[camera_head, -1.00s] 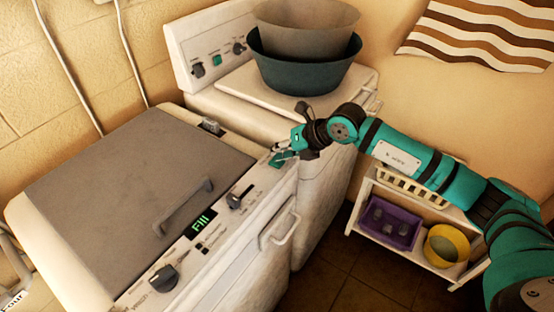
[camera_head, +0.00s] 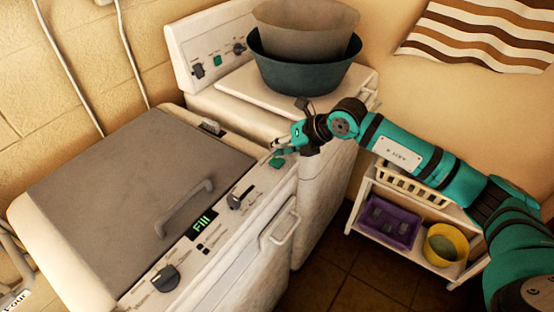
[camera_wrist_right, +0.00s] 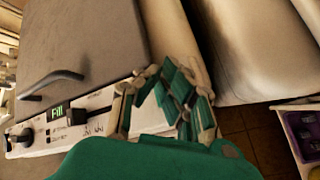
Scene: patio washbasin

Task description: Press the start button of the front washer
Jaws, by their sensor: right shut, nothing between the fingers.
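The front washer (camera_head: 228,262) is cream with a grey lid (camera_head: 135,190). Its front panel carries a round dark knob (camera_head: 164,278), a lit green display (camera_head: 203,223) reading "Fill", a dark slider knob (camera_head: 240,198) and a teal button (camera_head: 277,162) at the far end. My right gripper (camera_head: 276,149) is shut and empty, its tips just above the teal button; a small gap seems to show. In the right wrist view the shut fingers (camera_wrist_right: 168,92) hang over the panel's end, and I cannot clearly tell the button from the teal finger parts. My left gripper is out of view.
A second washer (camera_head: 215,103) stands behind, with a grey tub inside a dark teal tub (camera_head: 305,75) on its top. A low white shelf (camera_head: 400,250) with a purple basket (camera_head: 388,222) and a yellow bucket (camera_head: 445,244) stands at the right. A handle (camera_head: 280,230) juts from the front washer.

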